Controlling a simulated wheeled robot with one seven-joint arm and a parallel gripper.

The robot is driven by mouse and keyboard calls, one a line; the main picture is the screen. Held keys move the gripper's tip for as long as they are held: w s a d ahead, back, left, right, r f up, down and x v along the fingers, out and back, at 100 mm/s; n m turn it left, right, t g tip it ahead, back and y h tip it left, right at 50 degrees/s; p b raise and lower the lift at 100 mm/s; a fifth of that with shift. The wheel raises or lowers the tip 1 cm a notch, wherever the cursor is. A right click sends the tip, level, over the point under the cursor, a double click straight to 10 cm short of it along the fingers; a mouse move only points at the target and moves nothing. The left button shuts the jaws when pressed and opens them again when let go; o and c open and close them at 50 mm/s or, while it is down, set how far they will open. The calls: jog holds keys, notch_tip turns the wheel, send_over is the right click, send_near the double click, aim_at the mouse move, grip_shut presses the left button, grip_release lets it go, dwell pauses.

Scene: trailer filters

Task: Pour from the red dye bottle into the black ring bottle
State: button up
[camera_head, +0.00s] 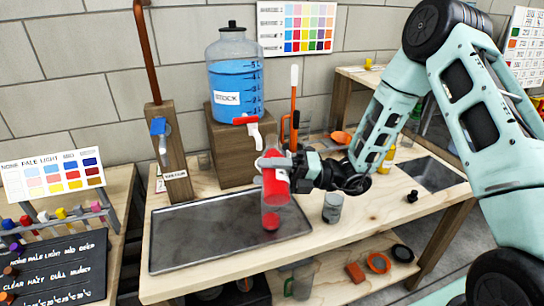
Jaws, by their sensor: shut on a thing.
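My gripper (290,165) is shut on a bottle of red liquid, the red dye bottle (275,187), above the right part of the dark tray. The bottle looks close to upright or slightly tilted, but I cannot tell which end is its mouth. Directly below it is a clear vessel (265,212) with red at its bottom. The two overlap in this view, so I cannot tell whether they touch. No black ring shows on the clear vessel, so I cannot confirm that it is the black ring bottle.
A blue-filled stock jug (236,85) with a tap stands on a wooden block (231,150) behind. A grey cup (332,208) is to the right of the dark tray (190,243). A yellow bottle (387,160) and a sink (432,174) lie further right. The tray's left part is clear.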

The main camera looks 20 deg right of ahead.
dwell(0.3)
jog(key=shift+s+r+m+p, duration=0.15)
jog(key=shift+r+m+p, duration=0.5)
jog(key=shift+p, duration=0.7)
jog(key=shift+f, duration=0.25)
